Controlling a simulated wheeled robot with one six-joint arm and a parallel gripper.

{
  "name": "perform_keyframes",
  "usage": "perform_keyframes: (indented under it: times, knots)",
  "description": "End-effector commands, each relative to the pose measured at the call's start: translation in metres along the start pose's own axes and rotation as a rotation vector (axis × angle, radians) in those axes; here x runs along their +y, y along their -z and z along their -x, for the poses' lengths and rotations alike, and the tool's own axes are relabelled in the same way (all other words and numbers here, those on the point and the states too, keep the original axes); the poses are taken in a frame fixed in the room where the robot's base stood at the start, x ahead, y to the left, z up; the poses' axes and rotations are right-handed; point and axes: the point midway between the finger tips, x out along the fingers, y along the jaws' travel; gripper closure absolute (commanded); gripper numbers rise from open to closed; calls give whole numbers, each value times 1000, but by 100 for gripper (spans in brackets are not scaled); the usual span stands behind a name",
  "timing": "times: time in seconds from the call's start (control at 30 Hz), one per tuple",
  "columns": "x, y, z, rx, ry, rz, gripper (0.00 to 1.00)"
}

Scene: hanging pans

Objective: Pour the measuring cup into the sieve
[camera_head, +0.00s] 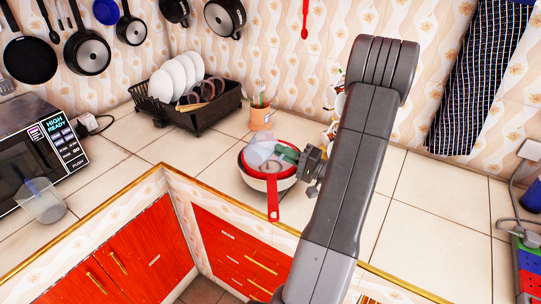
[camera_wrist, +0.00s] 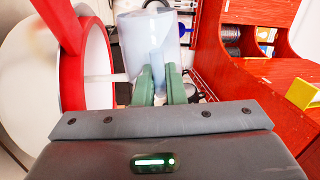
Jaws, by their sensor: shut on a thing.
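A clear, bluish measuring cup (camera_head: 258,150) is held over the red sieve (camera_head: 273,206), and it also shows in the wrist view (camera_wrist: 148,38). My gripper (camera_head: 290,154) is shut on the cup from the right; its green fingers (camera_wrist: 156,84) pinch the cup in the wrist view. The cup looks tilted, but its contents are hard to make out. The sieve rests on a white bowl (camera_head: 258,184), its red handle pointing to the counter's front edge. In the wrist view the sieve's rim (camera_wrist: 72,85) is left of the cup. A pale streak lies between them; I cannot tell what it is.
An orange utensil pot (camera_head: 260,117) stands just behind the sieve. A black dish rack (camera_head: 195,112) with plates is at the back left. A clear jug (camera_head: 42,201) stands by the microwave (camera_head: 40,150). The counter right of my arm is mostly clear.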

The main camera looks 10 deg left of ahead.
Motion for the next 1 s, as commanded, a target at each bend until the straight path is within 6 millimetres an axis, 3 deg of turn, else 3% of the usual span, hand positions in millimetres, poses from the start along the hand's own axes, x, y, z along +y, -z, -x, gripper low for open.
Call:
perform_keyframes:
  times: [1.0]
  knots:
    - [9, 4, 2, 18, 4, -118, 100]
